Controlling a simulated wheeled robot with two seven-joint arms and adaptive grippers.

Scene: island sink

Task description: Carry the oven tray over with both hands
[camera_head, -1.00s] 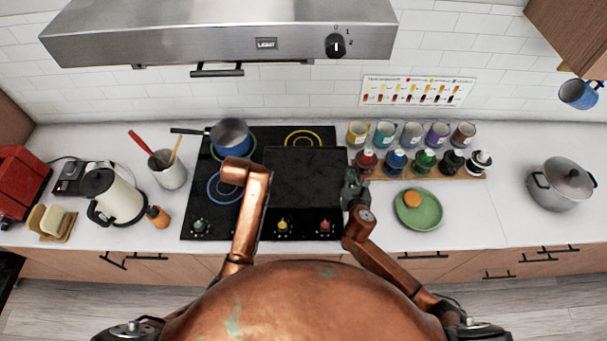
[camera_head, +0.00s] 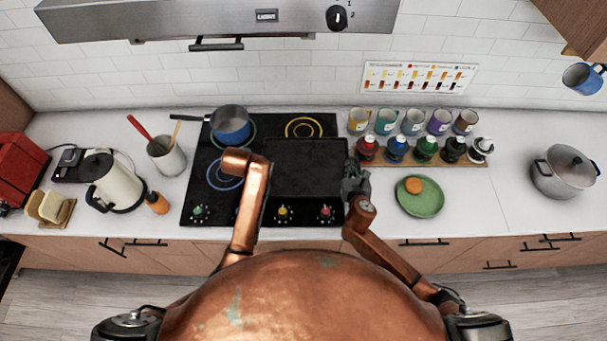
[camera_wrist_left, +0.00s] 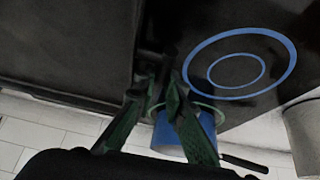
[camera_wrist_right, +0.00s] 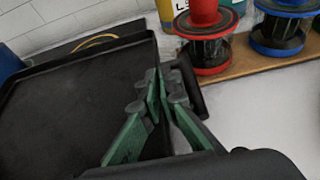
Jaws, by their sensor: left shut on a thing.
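The oven tray (camera_head: 305,168) is black and flat, over the middle and right of the black hob. Its dark surface also shows in the right wrist view (camera_wrist_right: 75,100). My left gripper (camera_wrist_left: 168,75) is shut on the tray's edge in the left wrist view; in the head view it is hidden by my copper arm. My right gripper (camera_head: 354,182) is at the tray's right side. In the right wrist view its green fingers (camera_wrist_right: 162,90) straddle the rim by a dark handle (camera_wrist_right: 194,85); I cannot tell whether they grip it.
A blue pot (camera_head: 231,125) stands on the hob (camera_head: 200,195) behind my left arm. A green plate (camera_head: 420,203) with an orange item lies to the right. Bottles stand on a wooden rack (camera_head: 415,160) before several cups. The counter beyond the plate (camera_head: 500,205) is clear.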

